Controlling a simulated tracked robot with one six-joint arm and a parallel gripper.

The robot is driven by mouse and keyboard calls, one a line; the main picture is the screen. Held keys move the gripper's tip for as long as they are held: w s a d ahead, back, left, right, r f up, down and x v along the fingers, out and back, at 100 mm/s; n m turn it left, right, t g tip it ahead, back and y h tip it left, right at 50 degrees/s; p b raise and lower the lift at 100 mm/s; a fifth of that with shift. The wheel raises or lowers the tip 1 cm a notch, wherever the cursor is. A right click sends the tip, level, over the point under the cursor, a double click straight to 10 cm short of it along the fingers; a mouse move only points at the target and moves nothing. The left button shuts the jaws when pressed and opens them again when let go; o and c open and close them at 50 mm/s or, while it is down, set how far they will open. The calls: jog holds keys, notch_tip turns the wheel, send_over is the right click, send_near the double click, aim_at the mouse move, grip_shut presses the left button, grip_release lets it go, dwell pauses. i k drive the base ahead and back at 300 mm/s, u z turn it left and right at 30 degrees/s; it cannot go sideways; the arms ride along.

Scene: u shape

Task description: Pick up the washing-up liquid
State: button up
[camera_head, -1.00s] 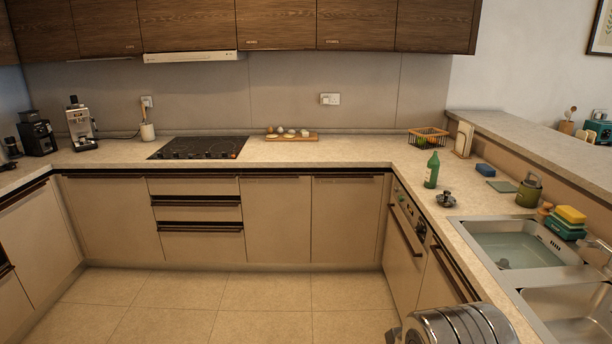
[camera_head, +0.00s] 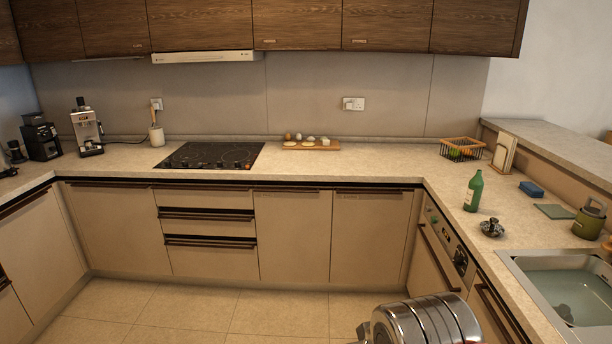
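A green bottle (camera_head: 474,191) with a pale label stands upright on the right-hand counter, near its inner edge; it looks like the washing-up liquid, but I cannot read the label. Nothing touches it. A shiny ribbed metal part of my own arm shows at the bottom, below and to the left of the bottle, well apart from it. My gripper is not visible.
A small dark metal item (camera_head: 492,228) stands close in front of the bottle. A blue sponge (camera_head: 531,188), a green cloth (camera_head: 554,211), a green canister (camera_head: 589,220) and a wire basket (camera_head: 462,149) are nearby. The water-filled sink (camera_head: 512,262) is nearer. The floor (camera_head: 200,310) is clear.

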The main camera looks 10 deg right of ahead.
aim_at(474, 190)
jog(key=i, duration=1.5)
jog(key=z, duration=0.35)
jog(key=i, duration=0.75)
jog(key=z, duration=0.85)
jog(key=i, duration=1.15)
jog(key=z, duration=0.55)
